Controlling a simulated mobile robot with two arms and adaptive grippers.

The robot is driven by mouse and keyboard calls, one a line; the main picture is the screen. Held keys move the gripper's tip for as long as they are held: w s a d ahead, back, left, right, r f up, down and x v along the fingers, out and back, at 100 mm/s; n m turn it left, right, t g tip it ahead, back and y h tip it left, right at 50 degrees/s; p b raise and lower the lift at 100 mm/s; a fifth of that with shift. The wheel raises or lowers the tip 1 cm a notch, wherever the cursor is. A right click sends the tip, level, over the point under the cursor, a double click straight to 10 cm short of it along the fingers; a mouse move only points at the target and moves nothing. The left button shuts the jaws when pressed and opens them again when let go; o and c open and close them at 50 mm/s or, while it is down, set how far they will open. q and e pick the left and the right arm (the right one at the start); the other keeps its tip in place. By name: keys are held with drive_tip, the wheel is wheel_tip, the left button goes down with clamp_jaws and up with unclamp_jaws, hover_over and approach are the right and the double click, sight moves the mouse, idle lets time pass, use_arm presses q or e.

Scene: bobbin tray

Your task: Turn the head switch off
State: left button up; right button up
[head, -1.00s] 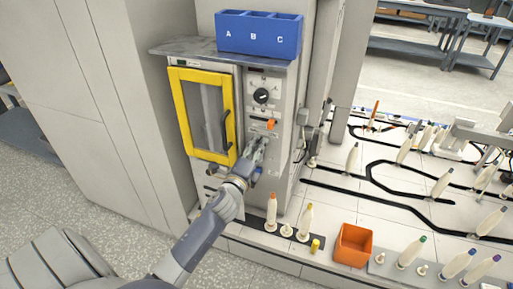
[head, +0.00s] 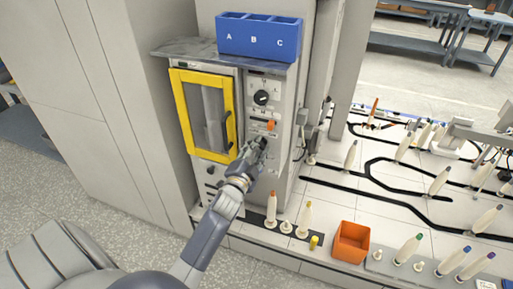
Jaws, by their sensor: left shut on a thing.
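The machine's control panel (head: 284,120) stands right of a yellow-framed door. A black round knob (head: 261,98) sits in its upper part, with an orange lever (head: 271,126) below it. Under the lever, my left gripper (head: 261,147) is at the panel, its fingers shut on a small dark switch (head: 263,142). The fingers hide most of that switch, so I cannot read its position or label. My right gripper is not in view.
The yellow-framed door (head: 203,115) is shut. A blue tray (head: 258,36) marked A, B, C stands on the shelf above. Several bobbins and an orange bin (head: 351,243) stand lower right. The floor at the left is clear.

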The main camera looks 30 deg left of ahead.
use_arm(q)
drive_tip(key=shift+n, duration=0.6)
drive_tip(key=shift+f, duration=0.1)
drive_tip(key=o, duration=1.1)
drive_tip(key=shift+c, duration=0.2)
drive_tip(key=v, duration=1.2)
